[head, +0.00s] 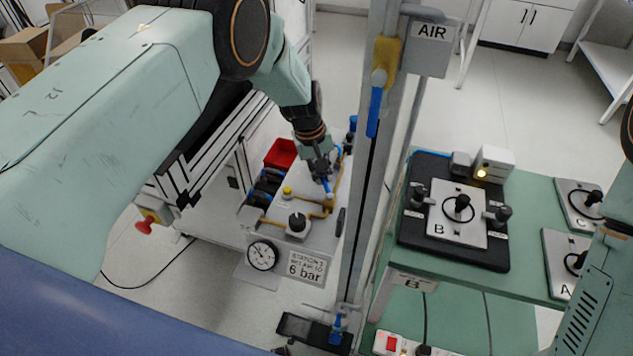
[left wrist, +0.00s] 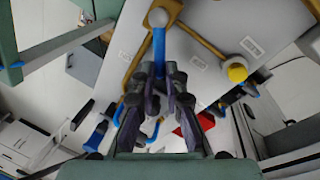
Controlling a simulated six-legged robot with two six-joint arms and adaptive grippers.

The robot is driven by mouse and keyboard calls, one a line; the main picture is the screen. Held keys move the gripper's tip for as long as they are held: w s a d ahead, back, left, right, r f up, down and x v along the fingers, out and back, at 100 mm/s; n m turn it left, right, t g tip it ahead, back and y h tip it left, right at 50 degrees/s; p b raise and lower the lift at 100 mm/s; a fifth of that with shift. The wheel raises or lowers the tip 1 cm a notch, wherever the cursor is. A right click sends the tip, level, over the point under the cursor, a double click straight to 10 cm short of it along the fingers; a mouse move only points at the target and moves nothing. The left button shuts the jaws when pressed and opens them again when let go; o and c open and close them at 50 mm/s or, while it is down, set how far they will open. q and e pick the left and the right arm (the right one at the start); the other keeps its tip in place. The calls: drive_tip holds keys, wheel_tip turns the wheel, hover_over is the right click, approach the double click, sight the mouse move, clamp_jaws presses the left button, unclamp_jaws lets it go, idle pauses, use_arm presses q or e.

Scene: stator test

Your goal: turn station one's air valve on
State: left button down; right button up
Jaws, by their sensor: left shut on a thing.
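Station one's air valve is a brass body (head: 330,204) on pipework on the station's grey panel, with a blue lever (head: 327,186). My left gripper (head: 323,172) reaches down over it from behind. In the left wrist view the blue lever (left wrist: 159,48) runs from the brass body (left wrist: 159,16) at the top down between the fingers of my left gripper (left wrist: 158,85). The fingers are shut on the lever, hiding its end. I cannot tell whether the lever lies along the pipe. My right gripper is not in view.
A pressure gauge (head: 263,255) and a "6 bar" sign (head: 307,267) are at the panel's front. A red bin (head: 281,154) stands beside it. A grey post with another blue lever (head: 375,112) and an AIR sign (head: 431,31) stands right. A green table (head: 528,215) holds fixtures.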

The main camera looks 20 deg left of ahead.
use_arm(q)
drive_tip(key=m+b, duration=0.1)
drive_tip(key=w+d+m+b, duration=0.1)
drive_tip(key=m, duration=0.1)
drive_tip(key=shift+d+m+g, duration=0.25)
drive_tip(key=shift+m+g, duration=0.05)
drive_tip(key=shift+w+d+r+m+g+b, duration=0.15)
drive_tip(key=shift+d+m+b, duration=0.2)
drive_tip(key=shift+m+b, duration=0.3)
drive_tip(key=shift+w+d+f+m+g+b, duration=0.15)
drive_tip(key=shift+d+m+b, duration=0.25)
drive_tip(key=shift+m, duration=0.45)
drive_tip(key=shift+s+r, duration=0.1)
drive_tip(key=shift+r, duration=0.05)
drive_tip(key=c, duration=1.4)
unclamp_jaws()
drive_tip(key=shift+s, duration=0.1)
drive_tip(key=r, duration=0.4)
drive_tip(key=a+r, duration=0.1)
drive_tip(key=r, duration=0.2)
drive_tip(key=a+r, duration=0.1)
drive_tip(key=r, duration=0.3)
drive_tip(key=shift+a+r, duration=0.15)
drive_tip(key=shift+r, duration=0.15)
